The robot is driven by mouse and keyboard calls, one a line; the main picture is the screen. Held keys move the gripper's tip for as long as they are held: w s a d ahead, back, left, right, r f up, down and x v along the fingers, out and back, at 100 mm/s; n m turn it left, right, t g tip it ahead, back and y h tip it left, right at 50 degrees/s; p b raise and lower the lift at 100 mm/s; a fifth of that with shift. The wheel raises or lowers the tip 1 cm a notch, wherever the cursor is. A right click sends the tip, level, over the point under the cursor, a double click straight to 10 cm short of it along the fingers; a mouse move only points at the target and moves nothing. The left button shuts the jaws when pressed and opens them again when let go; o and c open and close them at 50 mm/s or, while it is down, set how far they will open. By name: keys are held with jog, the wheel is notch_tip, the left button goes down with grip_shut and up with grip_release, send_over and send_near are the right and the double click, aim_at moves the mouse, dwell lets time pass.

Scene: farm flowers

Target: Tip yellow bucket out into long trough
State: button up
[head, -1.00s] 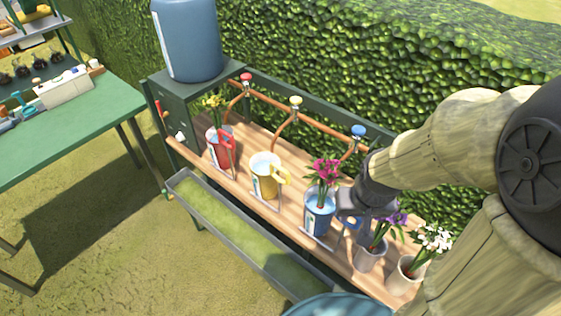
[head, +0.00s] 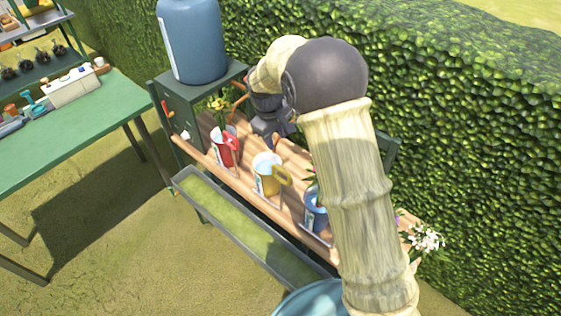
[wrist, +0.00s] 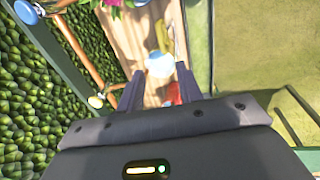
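The yellow bucket (head: 265,182), with a handle on its right side and a pale inside, stands upright on the wooden bench. In the wrist view the bucket's pale opening (wrist: 160,64) lies beyond and between my fingertips. The long trough (head: 226,222) is a grey channel with a green inside, running low along the bench's front. My gripper (head: 268,138) is above the back of the bench, behind the yellow bucket and apart from it. In the wrist view my gripper's fingers (wrist: 158,80) are spread with nothing held between them.
A red jug (head: 225,152) stands left of the yellow bucket, and a blue one (head: 316,214) stands right. Copper pipes with a yellow tap (wrist: 95,101) and a blue tap (wrist: 27,10) run behind. A large blue tank (head: 192,40) stands at the bench's left end.

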aim_at(282, 169)
jog(key=shift+w+a, duration=0.15)
jog(key=shift+a, duration=0.15)
jog(key=w+f+p, duration=0.1)
jog(key=f, duration=0.4)
jog(key=d+f+p, duration=0.1)
jog(key=f+p, duration=0.1)
jog(key=f, duration=0.4)
jog(key=w+d+f+p, duration=0.1)
jog(key=f, duration=0.5)
jog(key=shift+w, duration=0.35)
jog(key=shift+d, duration=0.1)
grip_shut()
